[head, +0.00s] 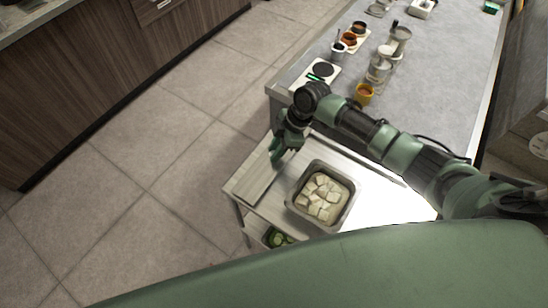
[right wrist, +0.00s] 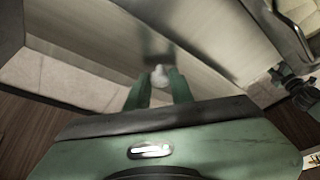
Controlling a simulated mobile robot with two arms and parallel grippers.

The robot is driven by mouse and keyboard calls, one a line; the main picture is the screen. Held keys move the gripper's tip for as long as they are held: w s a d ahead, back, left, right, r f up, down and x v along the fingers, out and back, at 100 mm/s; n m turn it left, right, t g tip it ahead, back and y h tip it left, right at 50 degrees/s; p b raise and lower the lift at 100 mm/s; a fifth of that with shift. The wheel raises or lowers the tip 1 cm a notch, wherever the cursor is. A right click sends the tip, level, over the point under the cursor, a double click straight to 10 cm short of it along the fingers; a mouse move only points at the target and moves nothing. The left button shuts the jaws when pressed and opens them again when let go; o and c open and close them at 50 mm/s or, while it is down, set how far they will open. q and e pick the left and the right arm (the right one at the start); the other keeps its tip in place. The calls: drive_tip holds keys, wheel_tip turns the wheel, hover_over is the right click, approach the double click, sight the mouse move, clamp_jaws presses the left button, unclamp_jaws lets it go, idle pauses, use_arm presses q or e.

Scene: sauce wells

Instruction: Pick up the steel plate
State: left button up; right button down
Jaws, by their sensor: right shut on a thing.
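My right gripper (head: 279,157) reaches down over the left part of a low steel cart, left of a pan of white cubes. In the right wrist view its two green fingers (right wrist: 160,82) are closed on a small pale, knob-like thing (right wrist: 160,73). This thing appears to belong to the steel plate (right wrist: 95,62), a flat brushed surface spread out beyond the fingers. The plate's outline is hard to tell from the cart top, and I cannot tell whether it is raised. My left gripper is not in view.
The steel pan of white cubes (head: 350,213) stands right of the gripper. A bin of green pieces (head: 275,238) sits lower at the cart's front. Open tiled floor lies left.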

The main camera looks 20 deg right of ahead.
drive_tip(key=shift+r, duration=0.1)
wheel_tip(320, 180, up, 20)
drive_tip(key=b, duration=0.3)
idle(0.3)
